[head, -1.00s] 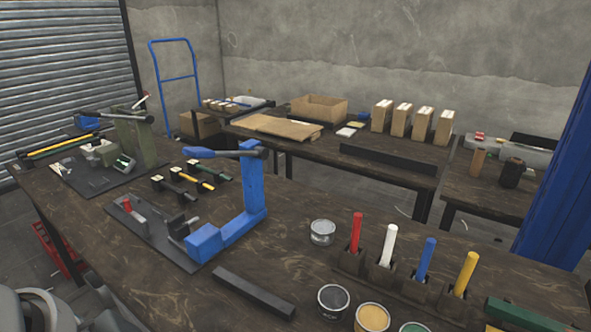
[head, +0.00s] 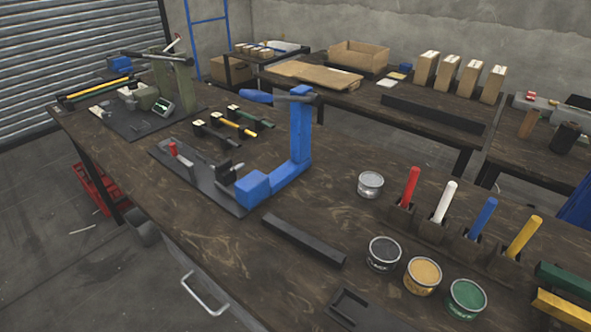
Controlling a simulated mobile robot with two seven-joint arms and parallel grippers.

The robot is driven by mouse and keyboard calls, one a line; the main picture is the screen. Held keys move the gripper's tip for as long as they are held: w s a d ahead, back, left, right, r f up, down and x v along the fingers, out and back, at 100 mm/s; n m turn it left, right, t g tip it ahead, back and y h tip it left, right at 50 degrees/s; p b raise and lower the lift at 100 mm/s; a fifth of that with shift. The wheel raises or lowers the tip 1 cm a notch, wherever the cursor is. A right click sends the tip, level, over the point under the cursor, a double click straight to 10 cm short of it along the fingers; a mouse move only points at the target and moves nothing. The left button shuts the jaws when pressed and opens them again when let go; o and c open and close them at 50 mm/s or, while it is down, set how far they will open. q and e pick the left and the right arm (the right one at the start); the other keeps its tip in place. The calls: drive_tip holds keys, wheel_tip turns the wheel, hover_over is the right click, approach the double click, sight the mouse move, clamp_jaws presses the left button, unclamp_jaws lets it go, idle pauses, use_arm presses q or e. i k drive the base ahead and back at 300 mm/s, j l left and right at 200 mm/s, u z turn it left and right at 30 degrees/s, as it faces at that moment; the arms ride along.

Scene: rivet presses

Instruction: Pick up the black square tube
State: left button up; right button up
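A black square tube (head: 304,241) lies flat on the near dark workbench (head: 230,252), close to its front edge. It runs diagonally, to the right of and in front of the blue press (head: 302,138), with nothing touching its visible faces. Neither of my grippers shows in the head view.
Open tins, including a yellow one (head: 422,276), stand right of the tube. Behind them are coloured upright handles (head: 485,219) in dark holders. A dark tray (head: 362,312) lies at the front edge. A green press (head: 172,82) stands far left. Another long black bar (head: 433,114) lies on the back table.

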sight(337, 260)
drive_tip(key=i+j+z, duration=0.25)
drive_tip(key=k+j, duration=0.1)
drive_tip(key=k, duration=0.35)
drive_tip(key=i+j, duration=0.15)
drive_tip(key=i, duration=0.35)
drive_tip(key=i+j+u, duration=0.1)
drive_tip(key=i, duration=0.4)
